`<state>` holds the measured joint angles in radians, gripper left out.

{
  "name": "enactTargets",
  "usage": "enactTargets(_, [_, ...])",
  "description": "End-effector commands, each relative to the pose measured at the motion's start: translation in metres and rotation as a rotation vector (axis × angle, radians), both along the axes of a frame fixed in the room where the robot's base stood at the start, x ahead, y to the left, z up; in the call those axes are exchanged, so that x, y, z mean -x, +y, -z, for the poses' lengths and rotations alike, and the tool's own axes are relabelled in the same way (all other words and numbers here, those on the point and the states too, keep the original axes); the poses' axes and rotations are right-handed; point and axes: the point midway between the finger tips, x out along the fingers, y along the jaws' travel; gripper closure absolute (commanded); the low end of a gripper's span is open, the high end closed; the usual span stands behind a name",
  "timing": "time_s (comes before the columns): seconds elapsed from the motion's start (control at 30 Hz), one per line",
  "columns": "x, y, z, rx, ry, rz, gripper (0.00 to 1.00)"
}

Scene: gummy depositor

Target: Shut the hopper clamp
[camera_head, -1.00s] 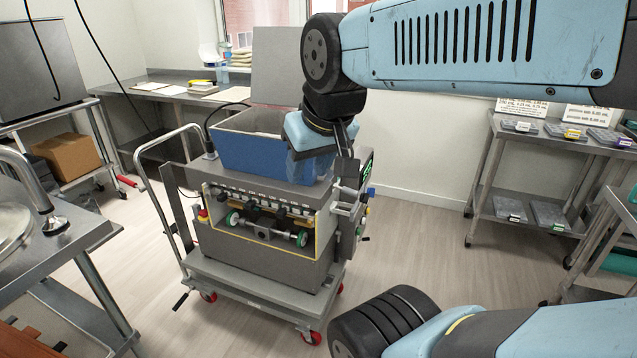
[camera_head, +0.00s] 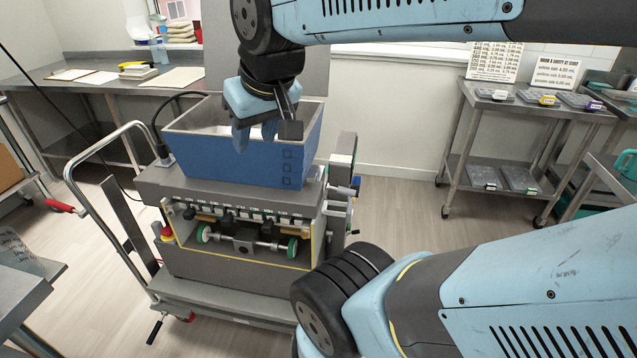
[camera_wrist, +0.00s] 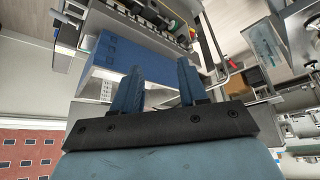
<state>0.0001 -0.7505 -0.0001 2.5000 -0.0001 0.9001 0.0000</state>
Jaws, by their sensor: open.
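The blue hopper (camera_head: 215,158) sits on top of the grey depositor (camera_head: 240,262). Dark square marks show near the right end of its front wall. I cannot clearly make out the hopper clamp; small handles and fittings (camera_head: 340,195) show at the machine's right side, and I cannot tell their setting. My gripper (camera_head: 255,138) is pointed down over the hopper's upper part, left of its right end, and partly covers it. In the wrist view my gripper (camera_wrist: 157,65) has two blue fingers spread apart with nothing between them, and the blue hopper (camera_wrist: 125,52) lies beyond them.
The depositor stands on a wheeled cart (camera_head: 215,298) with a tall push handle at left. A steel bench (camera_head: 100,85) runs along the back wall. A shelf rack (camera_head: 500,150) stands at the right. Open floor (camera_head: 400,215) lies between the machine and the rack.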

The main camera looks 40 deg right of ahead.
Motion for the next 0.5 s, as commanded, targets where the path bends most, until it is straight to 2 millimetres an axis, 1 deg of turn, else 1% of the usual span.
enactTargets(0.07, [0.0,0.0,0.0,0.0,0.0,0.0,0.56])
enactTargets(0.13, [0.0,0.0,0.0,-0.001,0.003,0.002,0.5])
enactTargets(0.27, [-0.006,-0.003,0.004,-0.017,0.037,0.03,0.5])
enactTargets(0.37, [-0.014,-0.01,0.012,-0.049,0.098,0.086,0.5])
enactTargets(0.5, [-0.03,-0.024,0.029,-0.122,0.214,0.189,0.5])
